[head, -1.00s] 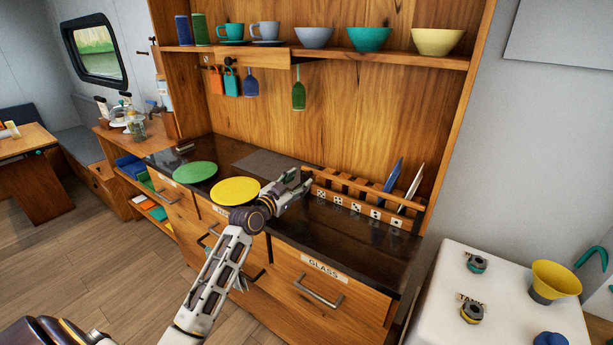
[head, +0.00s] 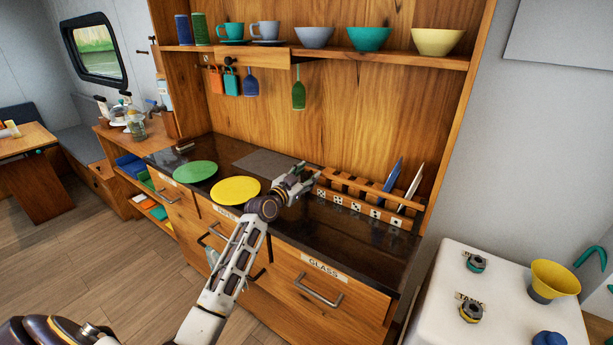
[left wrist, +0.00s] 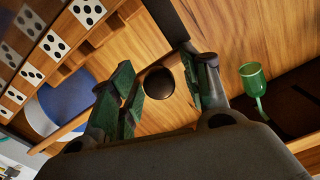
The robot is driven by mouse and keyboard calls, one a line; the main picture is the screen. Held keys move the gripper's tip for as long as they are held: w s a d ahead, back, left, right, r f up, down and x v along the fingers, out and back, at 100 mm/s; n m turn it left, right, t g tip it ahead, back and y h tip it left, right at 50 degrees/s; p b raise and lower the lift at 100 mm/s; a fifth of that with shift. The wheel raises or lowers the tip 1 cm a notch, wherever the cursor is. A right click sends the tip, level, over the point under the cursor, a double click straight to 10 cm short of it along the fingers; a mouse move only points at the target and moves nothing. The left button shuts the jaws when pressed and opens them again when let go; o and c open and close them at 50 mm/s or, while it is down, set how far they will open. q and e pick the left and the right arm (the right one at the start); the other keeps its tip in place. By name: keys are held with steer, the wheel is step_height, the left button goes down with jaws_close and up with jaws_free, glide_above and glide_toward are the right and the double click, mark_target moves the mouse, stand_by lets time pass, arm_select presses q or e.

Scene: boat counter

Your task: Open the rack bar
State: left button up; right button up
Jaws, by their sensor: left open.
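The wooden plate rack (head: 358,202) stands at the back right of the dark counter, with domino-like tiles along its front. Its long bar (head: 375,191) runs in front of a blue plate (head: 393,175) and a white plate (head: 414,181). My left gripper (head: 310,176) is at the rack's left end and hides the bar's end there. In the left wrist view its fingers (left wrist: 165,95) are apart, with a round dark knob (left wrist: 160,83) showing between them. I cannot tell whether they touch it. My right gripper is not in view.
A yellow plate (head: 236,190) and a green plate (head: 195,171) lie on the counter left of the gripper. A green glass (head: 298,95) hangs above. Bowls and cups stand on the shelf (head: 380,58). The counter right of the gripper's arm is clear.

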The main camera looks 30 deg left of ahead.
arm_select(q)
jaws_close()
stand_by(0.4)
